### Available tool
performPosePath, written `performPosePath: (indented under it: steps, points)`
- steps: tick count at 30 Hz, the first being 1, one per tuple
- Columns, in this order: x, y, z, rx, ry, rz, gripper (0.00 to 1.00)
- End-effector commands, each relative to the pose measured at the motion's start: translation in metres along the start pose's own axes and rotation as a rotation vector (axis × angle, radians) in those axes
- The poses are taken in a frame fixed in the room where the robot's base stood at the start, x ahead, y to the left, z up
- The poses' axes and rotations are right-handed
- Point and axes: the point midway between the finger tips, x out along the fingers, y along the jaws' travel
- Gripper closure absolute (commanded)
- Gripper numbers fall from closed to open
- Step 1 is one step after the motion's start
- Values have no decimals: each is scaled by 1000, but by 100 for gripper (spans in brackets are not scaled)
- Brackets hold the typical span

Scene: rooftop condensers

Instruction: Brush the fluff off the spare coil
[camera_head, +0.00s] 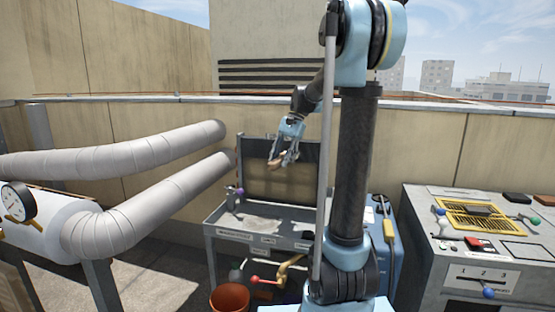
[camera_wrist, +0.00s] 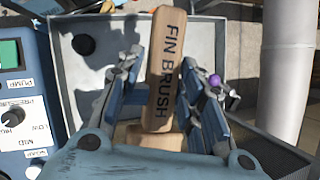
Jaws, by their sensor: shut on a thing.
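My gripper (camera_head: 286,150) is shut on the wooden fin brush (camera_head: 276,163), in front of the upper part of the spare coil. In the wrist view the brush (camera_wrist: 165,70), lettered FIN BRUSH, stands between my gripper's fingers (camera_wrist: 163,95). The spare coil (camera_head: 262,187) looks like a dark-framed upright panel with a tan face at the back of a grey tray bench (camera_head: 222,220). My gripper hides part of its face. I cannot tell whether the brush touches it, or make out fluff on it.
A blue pump unit (camera_wrist: 22,110) stands beside the tray. Thick grey pipes (camera_head: 150,150) run on the left, near a gauge (camera_head: 17,203). An orange bucket (camera_head: 230,298) is below the bench. A control console (camera_head: 480,240) stands at right. A purple-knobbed valve (camera_head: 236,192) is at the tray's left.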

Motion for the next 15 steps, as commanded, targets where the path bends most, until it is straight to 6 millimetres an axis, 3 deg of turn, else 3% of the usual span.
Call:
performPosePath:
  steps: [15]
  points:
    - [4,23,-8,1,1,0,100]
